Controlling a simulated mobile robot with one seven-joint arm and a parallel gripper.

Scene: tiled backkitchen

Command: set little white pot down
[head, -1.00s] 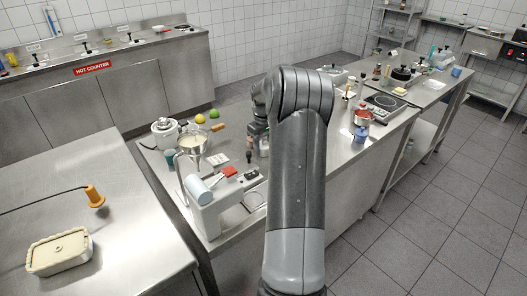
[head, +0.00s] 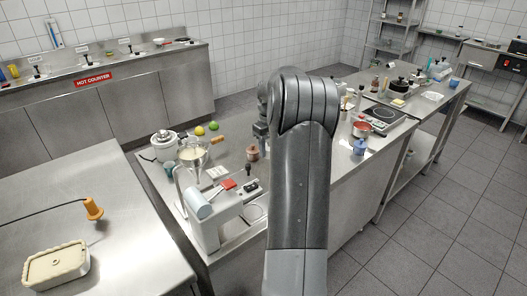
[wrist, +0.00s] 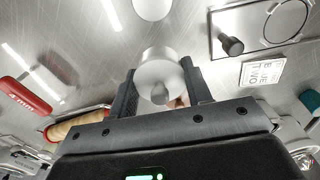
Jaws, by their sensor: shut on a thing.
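The little white pot (wrist: 160,68) is between the two fingers of my gripper (wrist: 163,92) in the wrist view, with its small grey knob toward the camera. My gripper is shut on it, one dark finger on each side. A shiny steel worktop (wrist: 110,50) lies beyond the pot in that view. I cannot tell whether the pot touches it. In the head view my arm covers the gripper's fingers, and I cannot make out the pot there.
The worktop holds a white rice cooker (head: 165,145), a white machine (head: 212,215), a brown pot (head: 252,152) and a blue item (head: 359,147). In the wrist view, a lettered card (wrist: 262,71) and a red item (wrist: 26,98) lie near the pot. Bare steel shows between them.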

